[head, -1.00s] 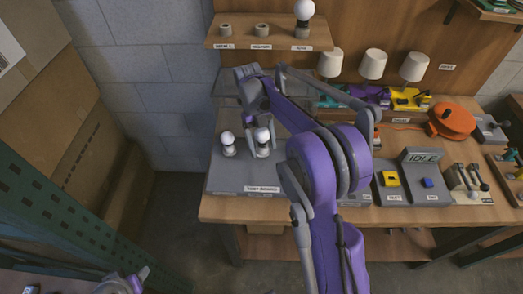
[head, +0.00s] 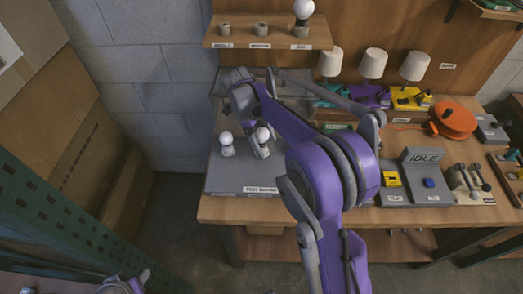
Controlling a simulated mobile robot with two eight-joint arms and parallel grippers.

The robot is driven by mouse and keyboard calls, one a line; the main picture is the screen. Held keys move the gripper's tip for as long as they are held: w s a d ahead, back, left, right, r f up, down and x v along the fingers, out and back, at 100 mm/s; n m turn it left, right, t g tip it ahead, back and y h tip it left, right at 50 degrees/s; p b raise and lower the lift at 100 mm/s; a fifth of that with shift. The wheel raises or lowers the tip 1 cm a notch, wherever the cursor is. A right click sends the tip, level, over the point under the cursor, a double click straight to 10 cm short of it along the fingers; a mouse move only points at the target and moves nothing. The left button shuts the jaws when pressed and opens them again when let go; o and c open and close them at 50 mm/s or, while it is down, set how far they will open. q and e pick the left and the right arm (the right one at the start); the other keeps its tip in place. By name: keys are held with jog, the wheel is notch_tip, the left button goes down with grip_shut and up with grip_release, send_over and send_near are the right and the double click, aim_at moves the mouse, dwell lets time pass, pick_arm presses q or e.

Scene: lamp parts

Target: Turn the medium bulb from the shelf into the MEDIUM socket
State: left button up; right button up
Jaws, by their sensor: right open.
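The shelf (head: 232,44) at the top holds three labelled seats. The left seat (head: 224,30) and the middle seat (head: 260,29) hold no bulb. The right seat holds a white bulb (head: 303,10). Two more white bulbs stand over the grey board (head: 222,183) on the bench: a left bulb (head: 226,139) and a right bulb (head: 262,134). Which bulb is medium is too small to read. My left gripper is not in view.
Three white-shaded lamps (head: 373,64) stand at the back of the bench. An orange reel (head: 454,119) and a grey box reading IDLE (head: 424,165) are to the right. A green post (head: 75,205) runs along the left. The board's front is clear.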

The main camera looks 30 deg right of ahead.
jog(key=c, duration=1.1)
jog(key=shift+a+m, duration=0.1)
jog(key=shift+m, duration=0.6)
jog(key=shift+c, duration=0.2)
jog(key=o, duration=1.2)
